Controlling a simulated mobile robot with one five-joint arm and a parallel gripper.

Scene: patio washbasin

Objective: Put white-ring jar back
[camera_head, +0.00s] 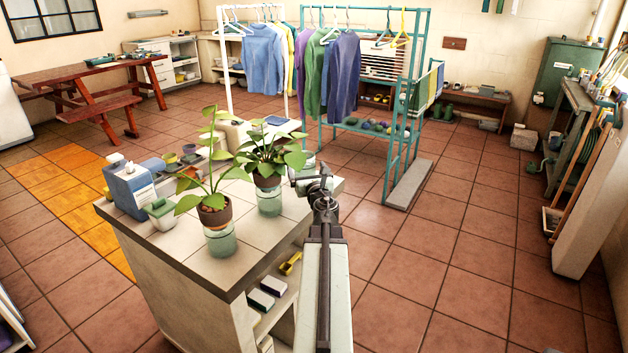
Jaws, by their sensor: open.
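My arm reaches forward from the bottom centre, and my gripper (308,178) is at the right edge of the tiled counter (184,252). Its jaws are open, and I see nothing held between them. A greenish glass jar (220,241) stands near the counter's front corner with a brown-potted plant (215,214) on or in it. A second such jar (269,201) stands behind it, left of my gripper, under another potted plant (267,177). A pale rounded thing (303,158) shows just behind my gripper, partly hidden.
A blue-grey box (130,190) and a small green-topped container (160,213) stand on the counter's left. Leaves spread close to my gripper. A clothes rack (388,150) stands behind. The tiled floor (455,260) to the right is clear.

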